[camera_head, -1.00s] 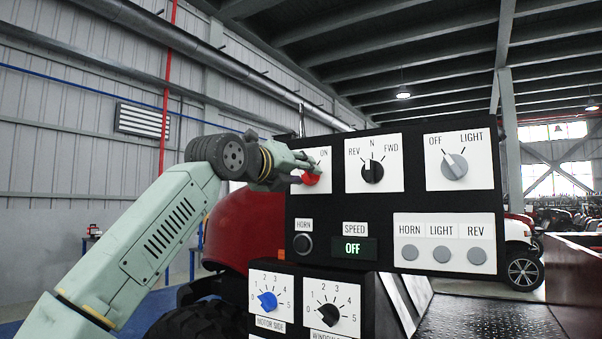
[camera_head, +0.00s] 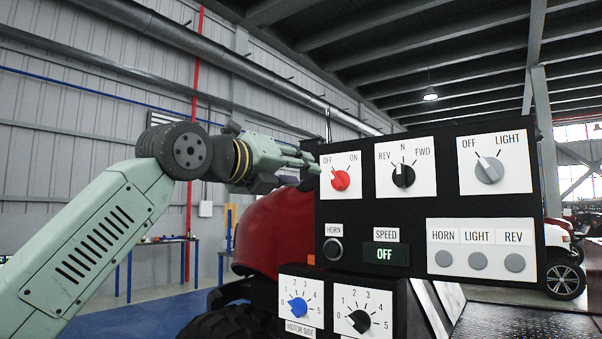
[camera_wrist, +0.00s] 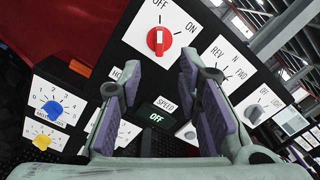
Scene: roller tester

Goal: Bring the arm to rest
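My gripper (camera_head: 312,163) is at the end of my raised arm, just left of the black control panel (camera_head: 448,203) in the head view. In the wrist view my gripper (camera_wrist: 160,75) has its two purple-padded fingers spread with nothing between them. The red OFF/ON knob (camera_head: 340,180) is close to the right of the fingertips, with its mark toward OFF. It also shows in the wrist view, the red knob (camera_wrist: 159,40) standing beyond the fingers and apart from them. The speed display (camera_head: 385,254) reads OFF.
The panel also carries a REV/N/FWD knob (camera_head: 403,175), a light knob (camera_head: 489,169), a horn button (camera_head: 333,249) and several grey indicators. Below are a blue knob (camera_head: 298,307) and a black knob (camera_head: 359,321). A red machine body (camera_head: 272,235) stands behind. Space left of my arm looks open.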

